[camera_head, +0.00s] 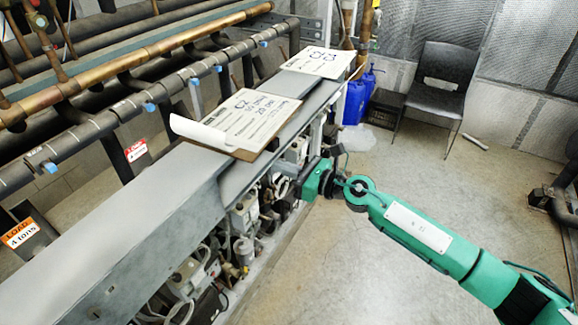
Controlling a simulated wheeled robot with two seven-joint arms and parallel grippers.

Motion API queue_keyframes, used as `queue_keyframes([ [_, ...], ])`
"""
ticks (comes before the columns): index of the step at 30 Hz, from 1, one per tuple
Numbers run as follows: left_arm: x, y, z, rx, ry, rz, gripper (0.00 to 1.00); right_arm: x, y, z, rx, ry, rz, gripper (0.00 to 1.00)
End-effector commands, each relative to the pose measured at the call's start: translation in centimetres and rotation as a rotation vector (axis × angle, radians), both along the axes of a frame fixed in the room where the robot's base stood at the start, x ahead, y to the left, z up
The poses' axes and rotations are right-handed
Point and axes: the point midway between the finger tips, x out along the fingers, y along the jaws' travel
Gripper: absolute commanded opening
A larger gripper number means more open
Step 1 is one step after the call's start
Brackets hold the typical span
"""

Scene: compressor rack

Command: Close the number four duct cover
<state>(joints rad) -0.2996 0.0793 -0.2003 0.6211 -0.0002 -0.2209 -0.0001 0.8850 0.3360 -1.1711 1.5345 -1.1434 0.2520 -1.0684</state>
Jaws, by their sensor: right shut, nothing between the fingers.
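A long grey duct (130,225) runs along the top of the compressor rack from the near left to the back. Part of its grey cover (235,178) shows at the front edge, beside my right gripper, and looks tilted outward. I cannot read a number on any section, so I cannot tell which one is number four. My right gripper (287,180) is at the front side of the duct, just below the cover edge. It is shut and empty; its fingertips are small, and I cannot tell if they touch the cover. My left gripper is out of view.
Two clipboards with papers, a nearer one (238,122) and a farther one (320,62), lie on the duct. Compressor parts and wiring (240,225) sit below it. Copper pipes (130,62) run behind. A chair (440,85) and blue containers (355,98) stand at the back. The right-hand floor is open.

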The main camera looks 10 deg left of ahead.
Motion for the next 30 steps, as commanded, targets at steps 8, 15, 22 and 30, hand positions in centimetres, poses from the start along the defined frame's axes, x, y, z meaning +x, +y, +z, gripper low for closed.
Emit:
queue_keyframes([
  [8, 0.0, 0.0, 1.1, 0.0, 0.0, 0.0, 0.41, 0.5, 1.7, 1.7, 0.002, -0.003, 0.001, 0.0],
  [15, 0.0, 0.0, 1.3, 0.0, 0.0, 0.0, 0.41, 0.8, 2.3, 2.1, 0.003, -0.002, 0.0, 0.0],
  [22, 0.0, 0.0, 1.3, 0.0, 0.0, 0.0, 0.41, 0.8, 2.4, 2.1, 0.002, -0.002, -0.001, 0.0],
  [30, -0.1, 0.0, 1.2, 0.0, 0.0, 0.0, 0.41, 0.8, 2.4, 2.0, 0.002, -0.002, -0.001, 0.0],
])
